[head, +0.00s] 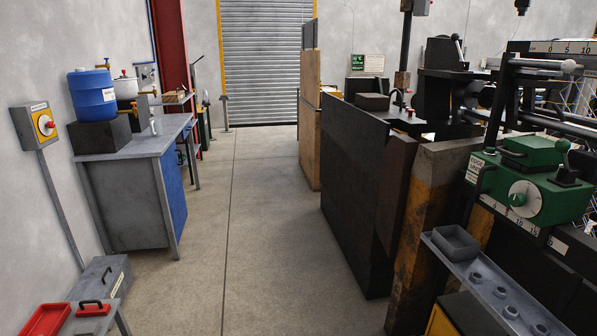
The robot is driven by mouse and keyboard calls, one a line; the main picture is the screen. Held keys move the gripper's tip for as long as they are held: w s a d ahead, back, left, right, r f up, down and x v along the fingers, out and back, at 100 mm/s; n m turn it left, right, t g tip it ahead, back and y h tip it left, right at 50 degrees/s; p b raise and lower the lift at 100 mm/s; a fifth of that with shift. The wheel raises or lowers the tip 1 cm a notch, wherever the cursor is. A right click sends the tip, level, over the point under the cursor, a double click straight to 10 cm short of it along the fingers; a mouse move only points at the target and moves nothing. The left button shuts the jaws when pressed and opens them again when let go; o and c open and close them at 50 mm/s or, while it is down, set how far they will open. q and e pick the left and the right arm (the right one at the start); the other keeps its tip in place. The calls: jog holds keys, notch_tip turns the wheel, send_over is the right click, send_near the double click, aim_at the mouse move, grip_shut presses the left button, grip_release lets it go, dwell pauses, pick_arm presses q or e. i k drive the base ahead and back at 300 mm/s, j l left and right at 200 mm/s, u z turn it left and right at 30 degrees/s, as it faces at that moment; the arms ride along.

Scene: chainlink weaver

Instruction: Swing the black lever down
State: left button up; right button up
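A green machine box (532,190) with a white dial (523,198) stands at the right. A short lever with a dark green ball knob (563,145) stands up from a black block on top of this box. Further back, a thin upright lever (458,45) rises from a black machine (440,85). I cannot tell which of these is the black lever. Neither of my grippers is in view.
A clear concrete aisle (235,220) runs to a roller shutter (262,65). A grey bench (135,185) with a blue drum (92,95) stands left. Dark panels (350,190) and a rusty post (430,215) border the aisle on the right. A grey tool rail (490,285) sits below the green box.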

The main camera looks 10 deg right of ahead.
aim_at(454, 36)
jog(key=i, duration=1.45)
jog(key=i+z, duration=0.25)
jog(key=i, duration=0.4)
jog(key=i+j+z, duration=0.25)
jog(key=i, duration=0.4)
jog(key=i+j+z, duration=0.1)
jog(key=i+z, duration=0.15)
jog(key=z, duration=0.2)
jog(key=i+j+z, duration=0.2)
jog(key=z, duration=0.2)
jog(key=i+j+z, duration=0.2)
jog(key=z, duration=0.25)
jog(key=i+j+z, duration=0.15)
jog(key=j+z, duration=0.25)
jog(key=i+j+z, duration=0.1)
jog(key=j+z, duration=0.2)
jog(key=z, duration=0.15)
